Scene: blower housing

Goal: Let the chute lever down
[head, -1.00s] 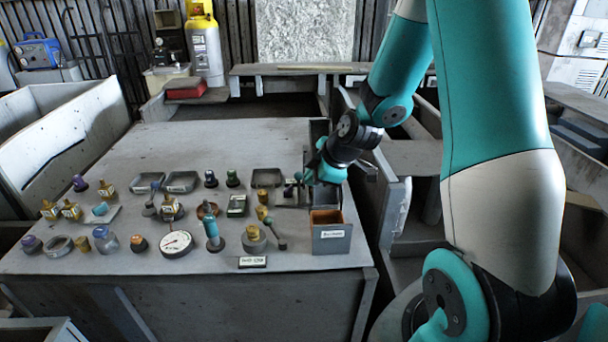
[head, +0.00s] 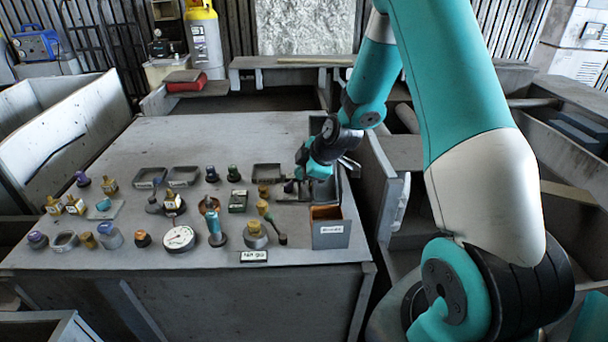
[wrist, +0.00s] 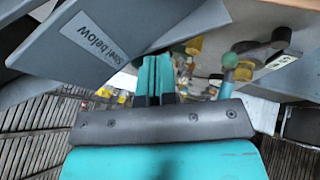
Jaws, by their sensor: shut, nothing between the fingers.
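Several controls stand on the grey bench, and I cannot tell for sure which one is the chute lever. A small lever with a yellowish knob (head: 263,207) and a dark end stands left of the labelled grey box (head: 331,234). My gripper (head: 300,174) is shut and empty, low over the back right of the bench, behind that box. In the wrist view its teal fingers (wrist: 155,78) are together. The box's label reads "Steel below" in the wrist view (wrist: 90,35). A green ball knob on a stalk (wrist: 230,61) shows right of the fingers, apart from them.
A round gauge (head: 179,238) and a blue-handled upright piece (head: 215,228) stand near the bench front. Shallow trays (head: 267,173) lie at the back of the group. A grey panel (head: 392,190) rises right of the bench. The bench's rear left is clear.

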